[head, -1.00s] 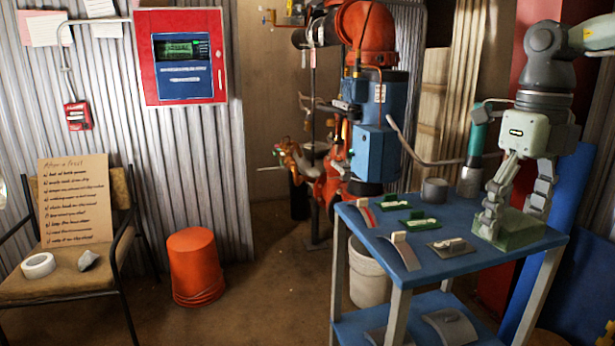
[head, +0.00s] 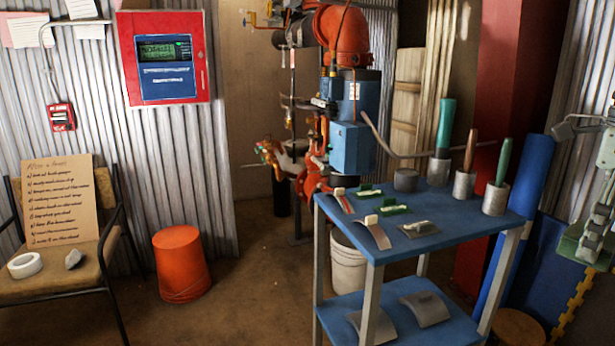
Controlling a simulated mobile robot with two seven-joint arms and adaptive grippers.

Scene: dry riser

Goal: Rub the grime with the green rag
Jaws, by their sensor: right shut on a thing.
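My right gripper (head: 594,236) is at the right edge of the head view, beside the table and clear of it. It is shut on a pale green piece (head: 579,246), which looks like the green rag. I cannot make out the grime on any surface. My left gripper is not in view.
A blue table (head: 450,225) bears several handled pads and plates, and grey cups with upright handles (head: 445,125). Its lower shelf (head: 455,325) holds curved plates. Red and blue pipework (head: 352,148) stands behind.

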